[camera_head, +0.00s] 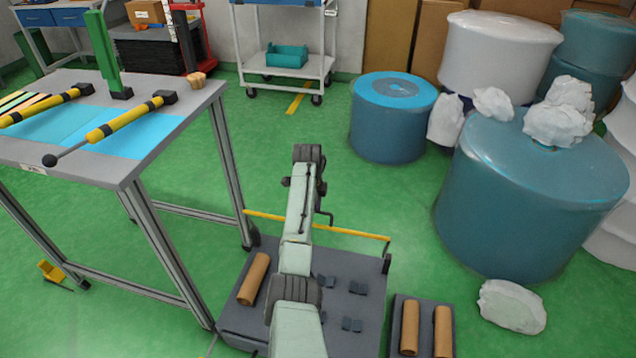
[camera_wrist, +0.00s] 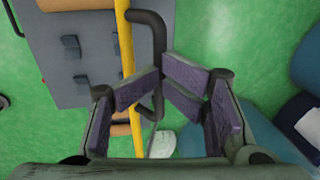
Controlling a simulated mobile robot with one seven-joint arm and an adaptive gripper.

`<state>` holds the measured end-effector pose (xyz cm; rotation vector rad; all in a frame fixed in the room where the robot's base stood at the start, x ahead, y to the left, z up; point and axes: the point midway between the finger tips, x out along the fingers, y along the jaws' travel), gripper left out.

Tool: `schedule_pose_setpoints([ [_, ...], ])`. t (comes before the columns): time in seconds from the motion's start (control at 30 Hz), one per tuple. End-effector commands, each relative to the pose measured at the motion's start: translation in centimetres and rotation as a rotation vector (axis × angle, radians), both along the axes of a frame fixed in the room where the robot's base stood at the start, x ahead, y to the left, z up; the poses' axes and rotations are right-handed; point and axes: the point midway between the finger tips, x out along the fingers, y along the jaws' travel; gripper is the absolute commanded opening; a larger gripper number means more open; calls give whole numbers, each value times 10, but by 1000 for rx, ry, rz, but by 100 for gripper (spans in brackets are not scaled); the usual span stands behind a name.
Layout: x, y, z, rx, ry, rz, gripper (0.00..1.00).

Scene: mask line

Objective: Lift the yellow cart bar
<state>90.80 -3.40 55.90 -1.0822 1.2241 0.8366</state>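The yellow cart bar (camera_head: 350,232) spans one end of a low grey cart (camera_head: 372,300) and runs behind my arm in the head view. In the wrist view the bar (camera_wrist: 126,45) runs top to bottom, with a dark C-shaped handle (camera_wrist: 159,40) on its right. My gripper (camera_wrist: 162,76) has its fingers bent inward from both sides. Their tips come together at the handle's middle, with no clear gap; the left finger crosses in front of the bar. The tips hide the contact. In the head view the handle (camera_head: 329,216) shows beside my arm.
A workbench (camera_head: 205,95) with yellow-and-black tools stands at left, its leg close to the cart. A small grey tray (camera_head: 425,315) with brown rolls is at right. Blue drums (camera_head: 535,210) stand beyond it. Green floor is open ahead.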

Motion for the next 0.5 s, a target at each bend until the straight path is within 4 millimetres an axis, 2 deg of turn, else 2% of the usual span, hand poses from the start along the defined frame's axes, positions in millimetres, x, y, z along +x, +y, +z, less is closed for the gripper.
schedule_pose_setpoints([
  [0.5, 29, -10, 22, -1, -3, -1, 30],
])
